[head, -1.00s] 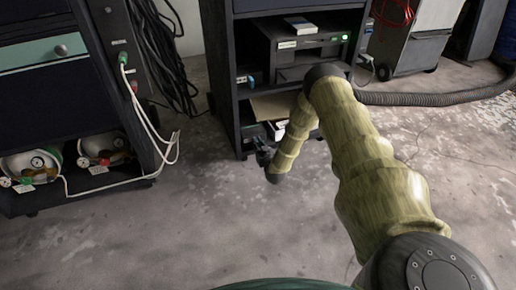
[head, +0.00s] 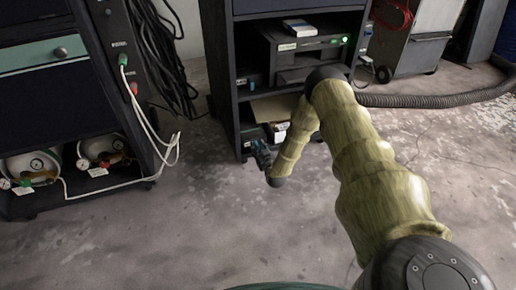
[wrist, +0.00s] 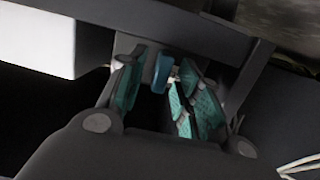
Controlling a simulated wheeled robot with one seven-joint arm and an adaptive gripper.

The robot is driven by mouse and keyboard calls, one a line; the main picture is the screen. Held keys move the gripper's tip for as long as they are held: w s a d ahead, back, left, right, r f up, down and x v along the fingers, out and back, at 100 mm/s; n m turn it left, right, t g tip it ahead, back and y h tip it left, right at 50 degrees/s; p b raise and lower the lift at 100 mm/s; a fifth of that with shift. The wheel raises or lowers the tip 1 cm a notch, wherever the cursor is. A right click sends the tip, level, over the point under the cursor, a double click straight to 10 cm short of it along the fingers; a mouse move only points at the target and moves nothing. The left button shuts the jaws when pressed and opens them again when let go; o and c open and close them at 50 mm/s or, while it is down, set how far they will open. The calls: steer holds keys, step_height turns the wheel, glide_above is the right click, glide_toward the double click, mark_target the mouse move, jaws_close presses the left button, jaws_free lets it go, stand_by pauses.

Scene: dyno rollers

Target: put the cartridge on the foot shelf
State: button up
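My gripper (head: 262,155) is low in front of the dark rack, at the height of its bottom shelf. In the wrist view my gripper (wrist: 154,88) has its teal-padded fingers parted. A small blue piece with a pale end (wrist: 161,72), which may be the cartridge, shows between the fingertips. A gap shows on its left; I cannot tell whether it touches the right finger. The foot shelf (head: 246,155) is the rack's lowest level. In the head view the gripper is too small to show anything held.
A bench with gas cylinders (head: 30,168) and white hoses stands at left. A ribbed hose (head: 440,99) runs along the floor at right. The floor in front is clear.

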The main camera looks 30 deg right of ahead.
steer(key=p+v, duration=0.4)
steer(key=v, duration=0.7)
steer(key=s+a+f+n+g+y, duration=0.15)
steer(key=s+a+g, duration=0.25)
steer(key=s+a, duration=0.5)
steer(key=s+a+f+g+y, duration=0.3)
steer(key=s+a, duration=0.3)
steer(key=a, duration=0.6)
steer(key=s+a+r+g, duration=0.1)
steer(key=s+r+g, duration=0.1)
steer(key=s, duration=0.7)
steer(key=s+a+r+g, duration=0.2)
steer(key=s+g, duration=0.2)
steer(key=s, duration=0.5)
steer(key=s+a+r+g, duration=0.2)
steer(key=s, duration=0.7)
steer(key=shift+r+n+g+h, duration=0.35)
steer(key=shift+g+h, duration=0.05)
steer(key=shift+h, duration=0.05)
